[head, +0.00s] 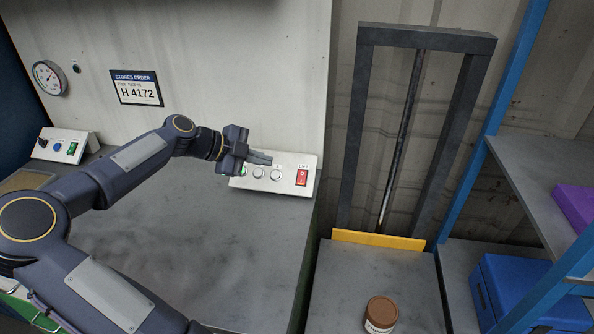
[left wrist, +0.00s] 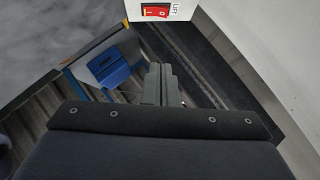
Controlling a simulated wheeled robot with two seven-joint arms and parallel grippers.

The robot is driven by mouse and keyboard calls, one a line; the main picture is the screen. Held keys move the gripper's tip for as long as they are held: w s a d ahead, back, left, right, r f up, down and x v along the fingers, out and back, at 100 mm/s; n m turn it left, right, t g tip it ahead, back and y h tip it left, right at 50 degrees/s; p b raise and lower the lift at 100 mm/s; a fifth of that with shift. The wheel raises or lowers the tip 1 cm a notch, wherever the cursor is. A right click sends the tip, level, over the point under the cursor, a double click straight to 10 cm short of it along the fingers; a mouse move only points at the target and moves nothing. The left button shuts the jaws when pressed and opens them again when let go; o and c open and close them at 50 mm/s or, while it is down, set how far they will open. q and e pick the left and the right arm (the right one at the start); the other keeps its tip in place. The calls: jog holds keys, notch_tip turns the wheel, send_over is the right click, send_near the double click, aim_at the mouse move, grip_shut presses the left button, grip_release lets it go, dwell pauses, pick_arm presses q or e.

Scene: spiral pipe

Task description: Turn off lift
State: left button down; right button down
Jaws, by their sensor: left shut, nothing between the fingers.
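A white control box (head: 310,167) sits at the back right of the grey worktop. It has a red LIFT rocker switch (head: 301,177) at its right end and round buttons (head: 267,174) to the left of it. My left gripper (head: 270,158) is shut and empty, over the box's left and middle part, left of the switch. In the left wrist view the red switch (left wrist: 157,11) shows at the top edge, beyond the shut fingers (left wrist: 160,70) and apart from them. The lift (head: 425,38) is a dark frame with a screw and a yellow-edged platform. My right gripper is out of view.
A brown-lidded jar (head: 381,313) stands on the surface before the lift. Another control box (head: 66,146) with a green switch is at far left. A blue-posted shelf (head: 535,165) with a blue crate (head: 515,290) stands right. The worktop's middle (head: 200,235) is clear.

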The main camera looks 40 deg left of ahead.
pick_arm(q)
send_over(302, 177)
jog(key=s, duration=0.4)
notch_tip(302, 177, down, 5)
jog(key=f, duration=0.1)
jog(key=w, duration=0.1)
jog(key=f, duration=0.1)
jog(key=shift+w+a+f, duration=0.25)
jog(key=shift+w+f, duration=0.05)
jog(key=shift+w, duration=0.1)
jog(key=shift+w+a+f, duration=0.1)
jog(key=shift+w+f, duration=0.1)
jog(key=shift+f, duration=0.1)
